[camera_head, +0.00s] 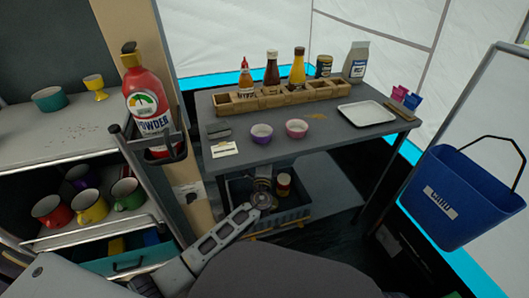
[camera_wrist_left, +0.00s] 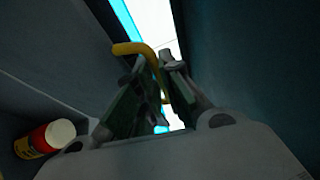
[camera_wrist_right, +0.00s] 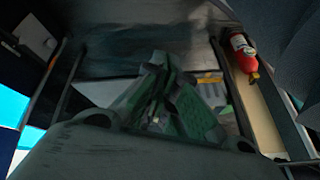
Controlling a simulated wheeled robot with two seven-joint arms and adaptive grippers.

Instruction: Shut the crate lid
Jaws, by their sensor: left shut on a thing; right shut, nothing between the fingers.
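The crate (camera_head: 292,212) is a dark blue-grey box on the low shelf under the table. Its top looks open, with a red-and-white can (camera_head: 284,181) and other items inside. My left gripper (camera_head: 262,197) reaches to the crate's front in the head view. In the left wrist view, my left gripper (camera_wrist_left: 163,88) is shut on a yellow bar (camera_wrist_left: 135,48), apparently a handle. A can (camera_wrist_left: 45,138) shows at lower left there. I cannot clearly make out the lid. My right gripper (camera_wrist_right: 158,75) is shut and empty in the right wrist view; the head view does not show it.
The table (camera_head: 330,135) above the crate holds bottles in a wooden rack (camera_head: 283,98), two bowls and a white tray (camera_head: 366,113). A post with a red powder extinguisher (camera_head: 148,105) stands left. A blue bucket (camera_head: 462,197) hangs right. Shelves with mugs are far left.

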